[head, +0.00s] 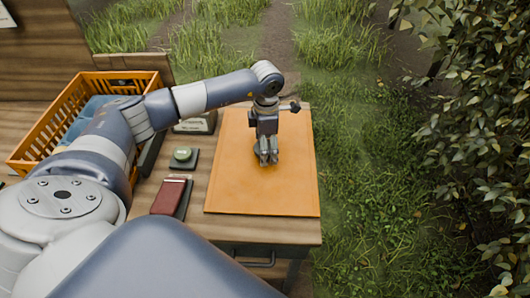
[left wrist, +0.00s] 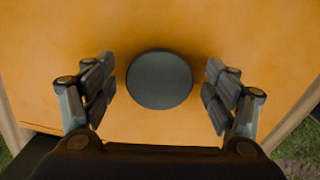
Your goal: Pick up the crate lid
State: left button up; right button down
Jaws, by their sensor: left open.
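The crate lid (head: 235,188) is a flat orange panel lying on the right part of the wooden table. In the left wrist view the lid (left wrist: 150,30) fills most of the picture, with a round dark grey knob (left wrist: 160,79) on it. My left gripper (head: 268,162) is over the lid. In the left wrist view the left gripper (left wrist: 158,92) is open, with one finger on each side of the knob and a gap to it on both sides. In the head view the gripper hides the knob. My right gripper is not in view.
An orange crate (head: 45,125) with something blue inside stands at the left. A dark red object (head: 169,196) and a green round item on a dark pad (head: 183,155) lie left of the lid. Grass lies beyond the table's right edge; a leafy tree (head: 480,130) stands farther right.

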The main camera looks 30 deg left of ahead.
pick_arm(q)
jog(key=c, duration=1.4)
